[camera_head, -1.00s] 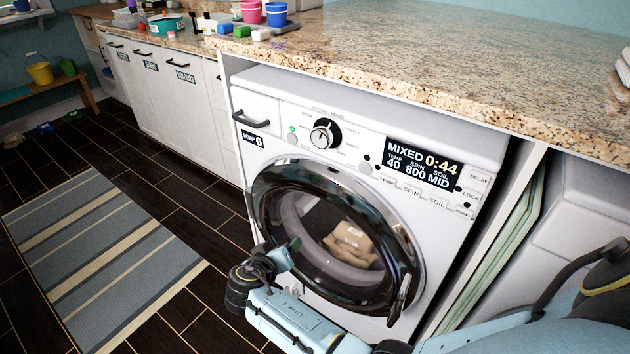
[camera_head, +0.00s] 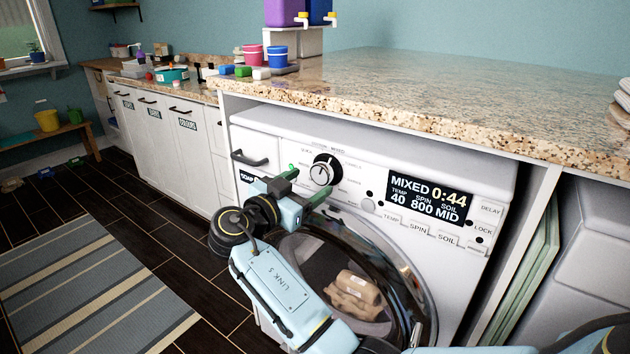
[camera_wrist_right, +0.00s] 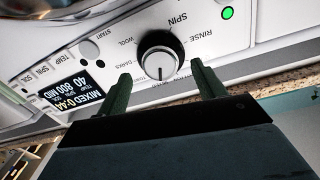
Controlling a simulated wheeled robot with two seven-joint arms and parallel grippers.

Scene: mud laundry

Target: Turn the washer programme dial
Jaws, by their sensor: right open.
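The washer (camera_head: 345,230) stands under the counter with its round glass door shut and tan items behind the glass. Its programme dial (camera_head: 324,169) is a black-ringed knob with a silver face on the upper panel. The display (camera_head: 429,200) reads MIXED 0:44, 40, 800, MID. My right gripper (camera_head: 300,187) is open just below and left of the dial, its green fingers pointing toward it. In the right wrist view the dial (camera_wrist_right: 160,56) lies beyond and between the two spread fingertips, not visibly gripped. My left gripper is not in view.
The granite counter (camera_head: 420,100) overhangs the washer. The drawer handle (camera_head: 250,158) juts out left of the dial. Pink and blue cups (camera_head: 277,56) and small coloured blocks sit on the counter. A striped rug (camera_head: 95,285) lies on open floor at left.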

